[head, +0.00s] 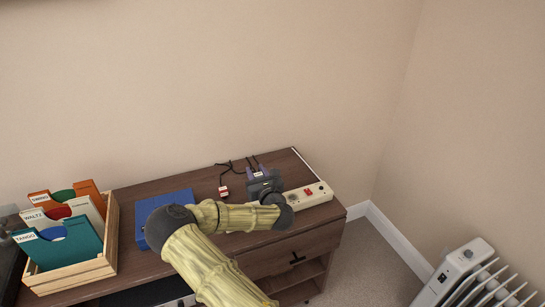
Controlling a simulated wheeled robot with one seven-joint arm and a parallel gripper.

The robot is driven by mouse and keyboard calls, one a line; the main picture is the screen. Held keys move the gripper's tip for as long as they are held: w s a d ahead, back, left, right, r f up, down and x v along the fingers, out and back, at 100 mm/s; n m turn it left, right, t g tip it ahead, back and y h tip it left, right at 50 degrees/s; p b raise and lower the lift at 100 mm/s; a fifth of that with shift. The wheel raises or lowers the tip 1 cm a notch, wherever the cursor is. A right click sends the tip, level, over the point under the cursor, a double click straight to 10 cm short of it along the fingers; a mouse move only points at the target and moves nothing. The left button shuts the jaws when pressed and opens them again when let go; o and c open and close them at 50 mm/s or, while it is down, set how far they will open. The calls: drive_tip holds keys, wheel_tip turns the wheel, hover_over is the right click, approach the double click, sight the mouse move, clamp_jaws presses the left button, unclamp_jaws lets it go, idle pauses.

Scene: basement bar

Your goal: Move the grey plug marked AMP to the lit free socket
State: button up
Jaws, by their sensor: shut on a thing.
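My gripper (261,181) is over the right part of the brown cabinet top, beside a cream power strip (316,196). It is shut on what looks like the grey plug (258,174), whose small white label is too small to read. A black cable rises behind it. I cannot make out a lit free socket, nor whether the held plug touches the strip.
A red-and-white plug (224,191) on a black cable lies left of my gripper. A blue flat box (165,205) lies further left, partly behind my arm. A wooden crate (72,278) of record sleeves stands at far left. A white radiator (462,268) stands at lower right.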

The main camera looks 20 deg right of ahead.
drive_tip(key=s+a+p, duration=0.4)
drive_tip(key=a+p, duration=0.6)
drive_tip(key=p, duration=0.1)
drive_tip(key=shift+a+r+p, duration=0.25)
drive_tip(key=shift+r+p, duration=0.1)
drive_tip(key=shift+r, duration=0.05)
drive_tip(key=shift+f+b, duration=2.1)
drive_tip(key=shift+f, duration=1)
drive_tip(key=shift+f+b, duration=0.6)
drive_tip(key=shift+f+b, duration=0.55)
drive_tip(key=shift+b, duration=0.45)
drive_tip(key=o, duration=1.1)
drive_tip(key=shift+c, duration=0.2)
